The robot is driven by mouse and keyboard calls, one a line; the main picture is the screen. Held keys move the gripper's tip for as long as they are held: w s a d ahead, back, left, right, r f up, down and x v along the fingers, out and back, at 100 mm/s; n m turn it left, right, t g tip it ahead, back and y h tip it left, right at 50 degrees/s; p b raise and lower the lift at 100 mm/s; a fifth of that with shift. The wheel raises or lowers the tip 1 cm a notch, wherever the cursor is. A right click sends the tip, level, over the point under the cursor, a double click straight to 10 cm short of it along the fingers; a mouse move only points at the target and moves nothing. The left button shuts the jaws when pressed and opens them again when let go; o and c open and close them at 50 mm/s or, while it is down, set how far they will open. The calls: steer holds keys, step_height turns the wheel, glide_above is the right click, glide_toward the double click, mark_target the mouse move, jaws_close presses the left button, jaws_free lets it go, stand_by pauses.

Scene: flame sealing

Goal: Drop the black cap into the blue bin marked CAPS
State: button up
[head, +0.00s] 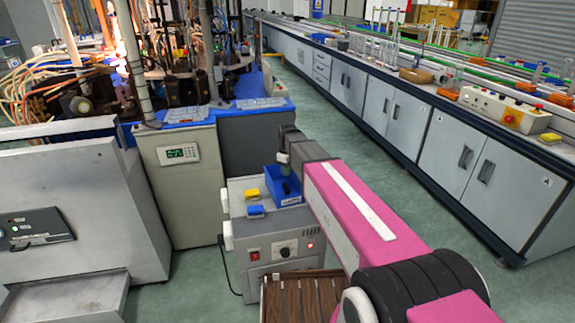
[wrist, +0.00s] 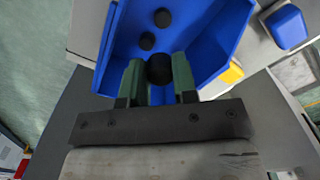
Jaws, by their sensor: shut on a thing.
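The blue bin (head: 271,180) stands on top of a grey cabinet in the head view, with a small pale label on its front too small to read. In the wrist view the bin (wrist: 208,45) lies open below and ahead of my gripper (wrist: 158,70). My gripper's two green fingers are shut on a black cap (wrist: 160,68), which appears over the bin's near part. The height of the cap above the bin floor is hard to tell. Two other black caps, one farther (wrist: 162,17) and one nearer (wrist: 147,41), lie inside the bin. In the head view my arm partly hides the gripper.
The grey cabinet (head: 268,250) carries a yellow block (head: 252,194) and a small blue box (head: 256,211) left of the bin. A machine with hoses stands at the left. A long workbench (head: 400,110) runs along the right, with green floor between.

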steer(key=shift+f, duration=0.6)
steer(key=o, duration=1)
steer(key=shift+r, duration=0.1)
step_height(320, 180, up, 11)
steer(key=shift+f, duration=0.15)
steer(key=shift+f, duration=0.1)
